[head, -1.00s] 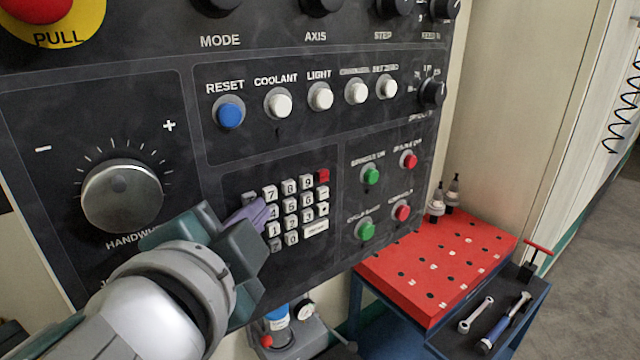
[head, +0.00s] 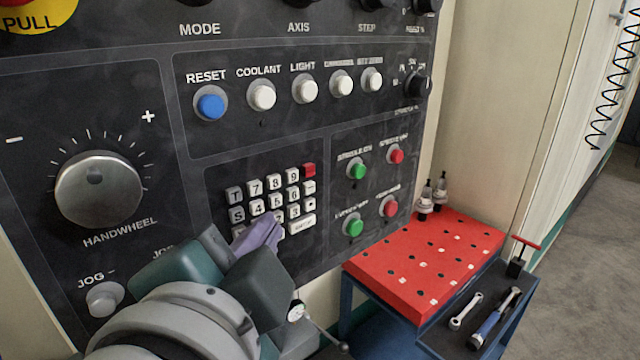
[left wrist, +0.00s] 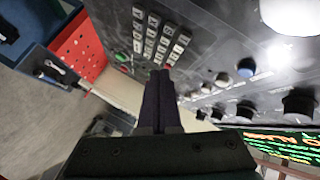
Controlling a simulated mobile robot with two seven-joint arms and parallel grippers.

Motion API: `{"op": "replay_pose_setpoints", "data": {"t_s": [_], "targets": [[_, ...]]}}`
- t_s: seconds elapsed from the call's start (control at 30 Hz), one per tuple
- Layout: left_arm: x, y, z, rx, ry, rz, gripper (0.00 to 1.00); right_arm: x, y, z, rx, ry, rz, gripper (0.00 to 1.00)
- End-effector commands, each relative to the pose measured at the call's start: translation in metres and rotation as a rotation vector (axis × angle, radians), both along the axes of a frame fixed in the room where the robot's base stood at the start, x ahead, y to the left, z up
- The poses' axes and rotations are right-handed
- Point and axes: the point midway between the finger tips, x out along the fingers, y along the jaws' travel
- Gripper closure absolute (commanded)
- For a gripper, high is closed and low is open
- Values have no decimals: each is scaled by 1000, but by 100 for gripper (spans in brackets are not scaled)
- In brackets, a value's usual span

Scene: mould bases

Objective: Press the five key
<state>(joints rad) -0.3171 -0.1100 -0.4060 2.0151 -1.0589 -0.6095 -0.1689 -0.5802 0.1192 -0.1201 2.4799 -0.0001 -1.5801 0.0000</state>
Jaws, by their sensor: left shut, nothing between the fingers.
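The five key (head: 275,202) is a small pale key in the middle of the keypad on the dark control panel. It is uncovered in the head view. My left gripper (head: 270,228) is shut and empty, its purple fingers just below the five key. They cover some of the lower-left keys; I cannot tell whether they touch any. In the left wrist view the shut fingers (left wrist: 161,80) point toward the panel, with the keypad (left wrist: 158,40) just beyond their tips. Key labels are too small to read there. My right gripper is not in view.
A red key (head: 308,170) sits at the keypad's top right corner. Green and red buttons (head: 357,170) lie to its right, and a blue reset button (head: 210,103) above. The handwheel (head: 98,190) is at left. A red-topped cart (head: 425,262) stands at lower right.

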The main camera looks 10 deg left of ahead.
Motion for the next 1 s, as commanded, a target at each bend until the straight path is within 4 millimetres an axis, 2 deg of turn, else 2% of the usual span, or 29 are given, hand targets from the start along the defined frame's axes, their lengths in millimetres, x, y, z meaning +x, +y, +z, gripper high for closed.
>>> {"op": "replay_pose_setpoints", "data": {"t_s": [0.2,1.0], "targets": [[-8,-10,0,0,0,2,100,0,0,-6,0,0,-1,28],[-8,-10,0,0,0,1,100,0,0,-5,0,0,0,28]]}}
